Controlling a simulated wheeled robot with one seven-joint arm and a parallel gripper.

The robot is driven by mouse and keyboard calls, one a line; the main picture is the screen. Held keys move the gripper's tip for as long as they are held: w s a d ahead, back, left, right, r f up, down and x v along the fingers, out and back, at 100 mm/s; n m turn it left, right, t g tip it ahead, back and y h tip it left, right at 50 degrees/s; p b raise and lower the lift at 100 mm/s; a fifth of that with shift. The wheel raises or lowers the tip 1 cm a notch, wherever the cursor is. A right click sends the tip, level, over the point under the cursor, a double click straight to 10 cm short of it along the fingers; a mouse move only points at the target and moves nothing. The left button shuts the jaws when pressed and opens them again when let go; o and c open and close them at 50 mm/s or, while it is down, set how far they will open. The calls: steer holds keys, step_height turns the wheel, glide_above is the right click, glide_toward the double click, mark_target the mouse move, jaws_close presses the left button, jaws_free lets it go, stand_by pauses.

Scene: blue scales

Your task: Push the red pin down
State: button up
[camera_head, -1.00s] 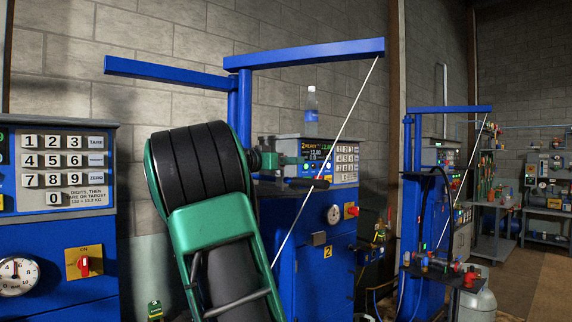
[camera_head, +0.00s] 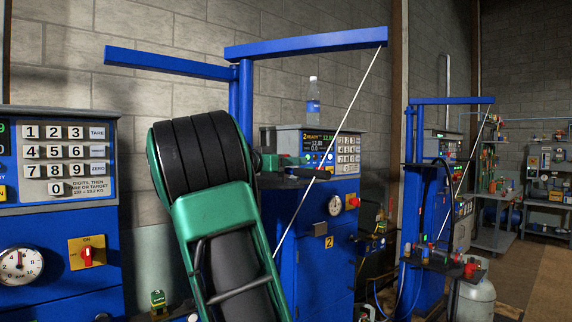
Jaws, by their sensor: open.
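A small red piece (camera_head: 323,174) shows at the right end of a dark handle-like part (camera_head: 304,171), beside the slanting white rod, at the front of the middle blue station. It may be the red pin; it is too small to tell its shape or whether it is up or down. My green and black arm (camera_head: 222,225) fills the lower middle. A short green part (camera_head: 269,163) shows just right of its rounded black top; I cannot tell what it belongs to. My gripper's fingertips do not show.
The blue station (camera_head: 325,265) carries a keypad and display (camera_head: 325,152), a dial and a red switch (camera_head: 352,202). A plastic bottle (camera_head: 313,105) stands on top. A blue boom (camera_head: 305,44) reaches overhead. Another keypad panel (camera_head: 65,158) is at left. Open floor (camera_head: 520,270) lies at right.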

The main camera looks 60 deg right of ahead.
steer(key=shift+a, duration=0.15)
steer(key=v, duration=1)
steer(key=shift+w+a, duration=0.15)
steer(key=shift+a, duration=0.1)
